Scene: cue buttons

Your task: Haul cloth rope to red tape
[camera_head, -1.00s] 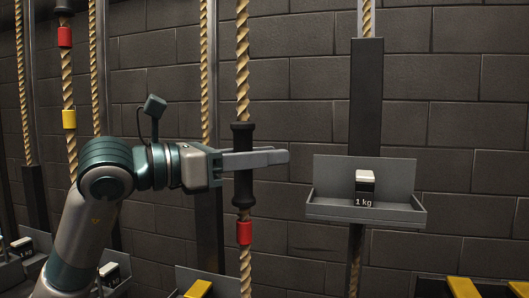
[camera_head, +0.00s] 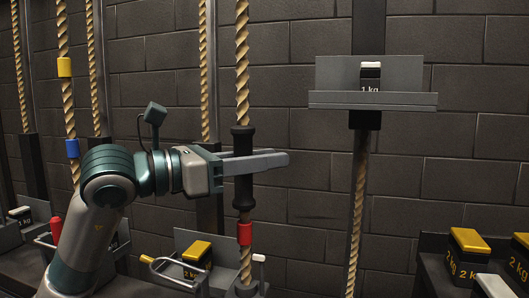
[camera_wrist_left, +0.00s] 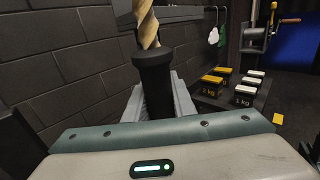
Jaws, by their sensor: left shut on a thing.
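My left gripper (camera_head: 285,160) is shut on the black grip sleeve (camera_head: 243,180) around the pale twisted rope (camera_head: 242,55). The rope hangs upright, and a red tape band (camera_head: 244,234) is on it just below the sleeve. Below the tape the rope runs down to a clamp with a white-tipped lever (camera_head: 258,259). A grey tray (camera_head: 335,75) carrying a white-topped 1 kg weight (camera_head: 370,75) hangs at upper right. In the left wrist view the black sleeve (camera_wrist_left: 155,85) stands between the fingers, with rope above it. My right gripper is not in view.
Another rope with yellow (camera_head: 64,67) and blue tape (camera_head: 72,148) hangs at left. A yellow-topped weight (camera_head: 197,252) and a yellow-tipped lever (camera_head: 165,270) are low at centre left. Yellow-topped 2 kg weights (camera_head: 468,245) stand at lower right. A dark brick wall is behind.

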